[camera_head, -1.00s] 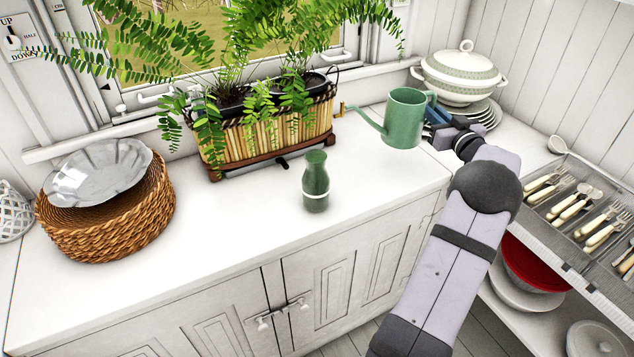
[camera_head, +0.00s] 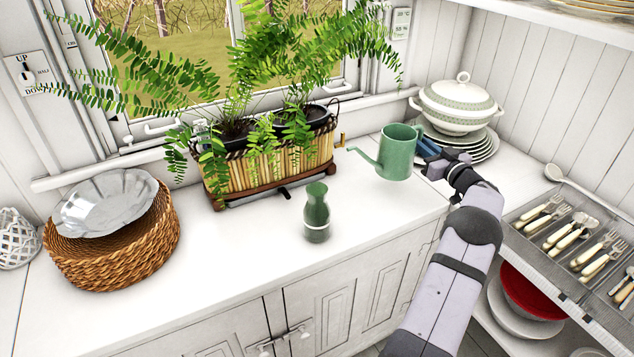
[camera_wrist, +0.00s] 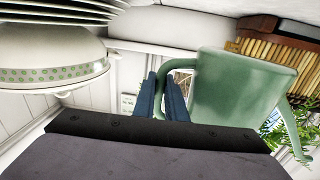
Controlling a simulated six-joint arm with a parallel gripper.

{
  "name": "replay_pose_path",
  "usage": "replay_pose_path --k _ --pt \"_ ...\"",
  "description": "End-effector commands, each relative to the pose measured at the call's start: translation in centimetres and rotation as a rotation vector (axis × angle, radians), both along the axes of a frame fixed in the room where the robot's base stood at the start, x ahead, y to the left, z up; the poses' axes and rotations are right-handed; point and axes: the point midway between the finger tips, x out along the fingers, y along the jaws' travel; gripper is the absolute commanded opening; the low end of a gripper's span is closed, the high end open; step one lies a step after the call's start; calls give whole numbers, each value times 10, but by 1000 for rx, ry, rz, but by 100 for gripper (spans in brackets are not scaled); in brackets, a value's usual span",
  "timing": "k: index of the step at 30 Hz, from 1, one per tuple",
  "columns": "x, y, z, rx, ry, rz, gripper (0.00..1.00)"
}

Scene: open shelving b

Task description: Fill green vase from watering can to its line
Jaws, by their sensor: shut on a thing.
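The green watering can (camera_head: 399,153) is held upright above the counter, its spout pointing left toward the vase side. My gripper (camera_head: 428,150) is shut on the can's handle at its right. In the wrist view my gripper's blue fingers (camera_wrist: 163,97) close around the handle of the can (camera_wrist: 238,95). The green vase (camera_head: 317,213) stands upright on the counter, left of and nearer than the can, with a pale line around its lower part. The spout tip is apart from the vase. The water level inside the vase cannot be made out.
A fern planter (camera_head: 270,165) stands behind the vase by the window. A wicker basket (camera_head: 115,250) with a metal dish is at left. A tureen (camera_head: 457,106) on plates stands behind my gripper. A cutlery tray (camera_head: 572,235) is at right. The counter around the vase is clear.

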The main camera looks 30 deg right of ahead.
Motion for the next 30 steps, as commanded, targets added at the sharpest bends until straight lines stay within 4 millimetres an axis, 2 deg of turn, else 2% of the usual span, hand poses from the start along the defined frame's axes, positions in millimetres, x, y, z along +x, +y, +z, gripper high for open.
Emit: replay_pose_path --k 6,14,26,30 --pt "15 6 -13 4 -1 68 0" --pt "21 13 -25 5 4 110 0" --pt "22 15 -29 6 6 119 0" --pt "22 15 -23 -5 3 119 0"
